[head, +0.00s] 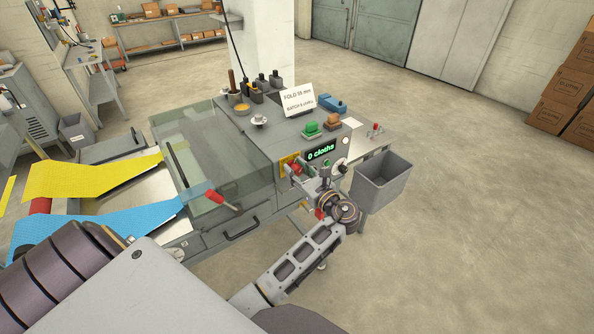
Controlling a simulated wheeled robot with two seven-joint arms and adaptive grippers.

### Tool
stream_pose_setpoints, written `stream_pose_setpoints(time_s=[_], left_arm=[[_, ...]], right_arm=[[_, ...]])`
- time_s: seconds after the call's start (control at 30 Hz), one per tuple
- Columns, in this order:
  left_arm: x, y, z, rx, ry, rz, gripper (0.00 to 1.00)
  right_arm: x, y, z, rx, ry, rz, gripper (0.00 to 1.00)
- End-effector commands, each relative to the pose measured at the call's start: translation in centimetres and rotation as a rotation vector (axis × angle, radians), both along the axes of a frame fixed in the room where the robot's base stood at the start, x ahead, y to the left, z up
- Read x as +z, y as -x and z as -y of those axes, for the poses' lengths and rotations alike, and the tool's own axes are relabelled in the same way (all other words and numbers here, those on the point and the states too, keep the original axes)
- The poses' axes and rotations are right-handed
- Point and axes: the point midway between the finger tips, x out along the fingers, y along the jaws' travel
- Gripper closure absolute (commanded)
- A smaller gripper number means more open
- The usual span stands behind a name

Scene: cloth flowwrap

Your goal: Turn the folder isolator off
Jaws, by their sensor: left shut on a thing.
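The folder isolator (290,161) is a red handle on a yellow plate on the front face of the grey folding machine (217,238), left of the green "0 cloths" display (321,152). My left gripper (304,171) is at the isolator, with its fingers shut on the red handle. The fingers and wrist cover part of the handle, so its exact angle is hard to tell. My right gripper is not in view.
A clear guard (205,150) with a red-tipped lever (214,197) is left of the isolator. Green (311,128) and orange (332,122) buttons sit on top. A grey bin (383,183) is close right of my wrist. Yellow (85,177) and blue (100,228) cloths lie left.

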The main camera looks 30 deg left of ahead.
Motion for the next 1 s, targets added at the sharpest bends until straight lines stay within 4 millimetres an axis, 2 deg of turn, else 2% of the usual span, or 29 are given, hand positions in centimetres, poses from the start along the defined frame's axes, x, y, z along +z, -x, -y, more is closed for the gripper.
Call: stream_pose_setpoints(time_s=[0.47, 1.0], left_arm=[[-0.1, 0.1, 0.0, 0.000, 0.131, 0.316, 0.90], [-0.4, 0.2, -0.1, 0.001, 0.304, 0.734, 0.90]], right_arm=[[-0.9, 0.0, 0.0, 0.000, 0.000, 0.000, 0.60], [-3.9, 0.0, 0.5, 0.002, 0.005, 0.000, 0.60]])
